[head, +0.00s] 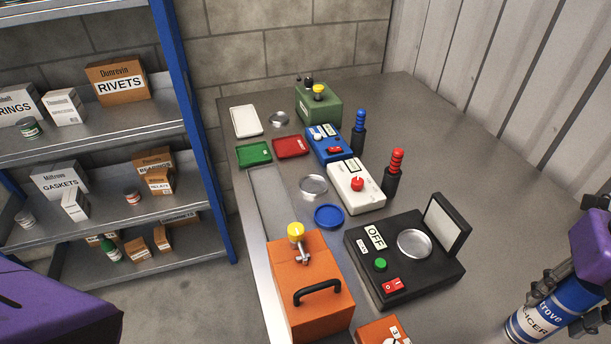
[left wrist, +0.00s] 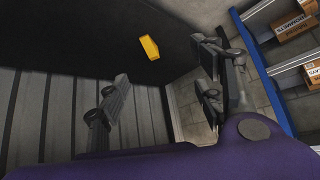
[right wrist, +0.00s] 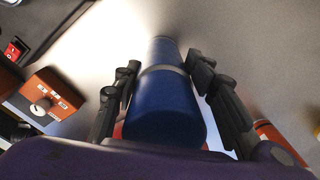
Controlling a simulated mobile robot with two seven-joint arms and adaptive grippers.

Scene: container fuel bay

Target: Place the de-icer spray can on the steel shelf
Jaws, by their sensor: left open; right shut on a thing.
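The de-icer spray can (head: 553,308) is blue with a white label band, at the lower right of the head view. My right gripper (head: 566,298) is shut on it and holds it tilted; the can (right wrist: 165,100) also fills the middle of the right wrist view between the fingers. The steel shelf (head: 150,127) stands at the left of the head view, blue-posted, with several levels of boxes and small cans. My left gripper (left wrist: 160,100) is open and empty in the left wrist view; in the head view only my purple left arm shows at the lower left.
The grey workbench (head: 420,130) carries an orange box with handle (head: 310,290), a black device marked OFF (head: 400,260), a white box (head: 355,188), a blue box (head: 328,145), a green box (head: 318,105), trays and dishes. The shelf's middle level has bare room right of the cartons.

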